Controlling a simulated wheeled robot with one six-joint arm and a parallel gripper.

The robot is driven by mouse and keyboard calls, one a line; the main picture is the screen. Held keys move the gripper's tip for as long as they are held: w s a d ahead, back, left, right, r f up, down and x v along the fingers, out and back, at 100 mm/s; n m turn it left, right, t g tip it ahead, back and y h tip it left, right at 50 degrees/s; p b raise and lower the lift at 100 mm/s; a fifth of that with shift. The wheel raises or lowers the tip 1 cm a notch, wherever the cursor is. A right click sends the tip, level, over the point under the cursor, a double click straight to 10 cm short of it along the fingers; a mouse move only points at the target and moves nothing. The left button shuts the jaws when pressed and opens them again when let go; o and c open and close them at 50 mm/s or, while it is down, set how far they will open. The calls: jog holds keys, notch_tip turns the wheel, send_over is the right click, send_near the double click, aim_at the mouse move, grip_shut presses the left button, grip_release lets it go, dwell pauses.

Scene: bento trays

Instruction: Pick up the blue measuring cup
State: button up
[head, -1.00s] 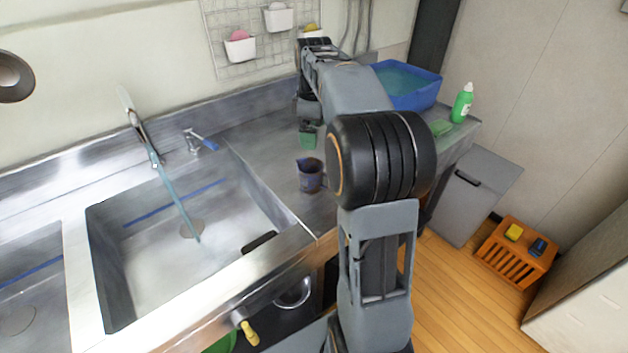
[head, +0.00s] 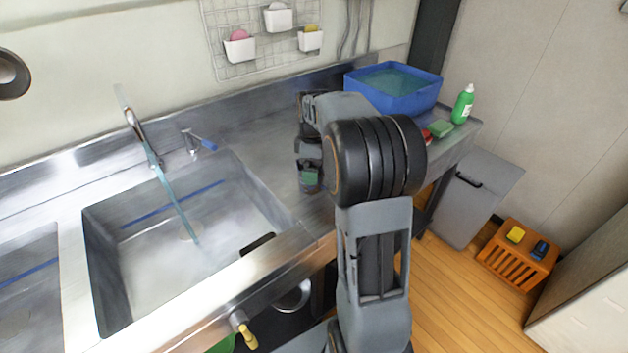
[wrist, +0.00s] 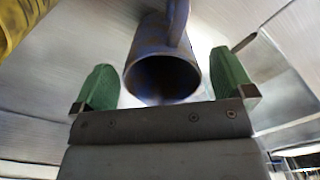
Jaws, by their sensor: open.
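The blue measuring cup (wrist: 150,48) shows in the wrist view with its dark open mouth toward the camera and its handle at the top right. My gripper (wrist: 164,80) is open, with one green fingertip on each side of the cup. A gap shows between the cup and each finger. In the head view my gripper (head: 309,180) is low over the steel counter, right of the sink, and hides most or all of the cup.
The steel sink (head: 262,205) lies to the left, with a faucet (head: 140,130) behind it. A yellow thing (wrist: 18,22) shows at the wrist view's top left.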

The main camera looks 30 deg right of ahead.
jog(key=shift+f, duration=1.15)
jog(key=shift+c, duration=0.2)
jog(key=c, duration=0.9)
